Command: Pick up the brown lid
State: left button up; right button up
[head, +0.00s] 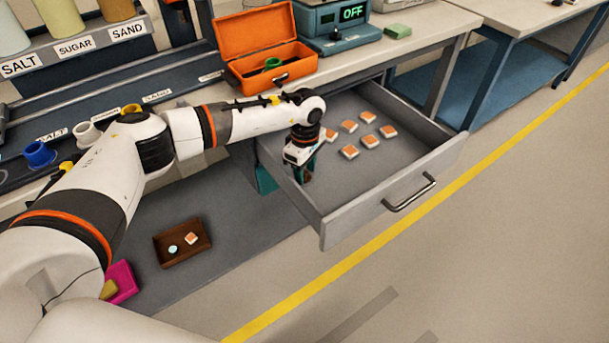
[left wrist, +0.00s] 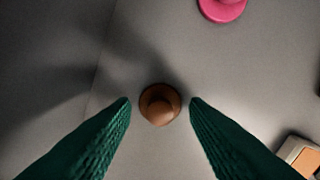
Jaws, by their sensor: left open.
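The brown lid (left wrist: 160,104), round with a raised knob, lies on a grey surface in the left wrist view, centred between the fingertips. My left gripper (head: 308,172) is open above it, a green finger to each side, with gaps between fingers and lid. In the head view the gripper points down at the left side of the open grey drawer (head: 395,165); the lid is mostly or wholly hidden there by the gripper and drawer wall. My right gripper is not in view.
A pink lid (left wrist: 222,8) lies near the lid. Several orange-and-white blocks (head: 368,141) lie in the drawer to the right. An open orange case (head: 265,55) and a scale (head: 340,30) stand on the bench above. A brown tray (head: 183,243) sits lower left.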

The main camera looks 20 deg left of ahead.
aim_at(305, 172)
pick_arm(q)
jog(key=shift+r, duration=0.1)
grip_shut()
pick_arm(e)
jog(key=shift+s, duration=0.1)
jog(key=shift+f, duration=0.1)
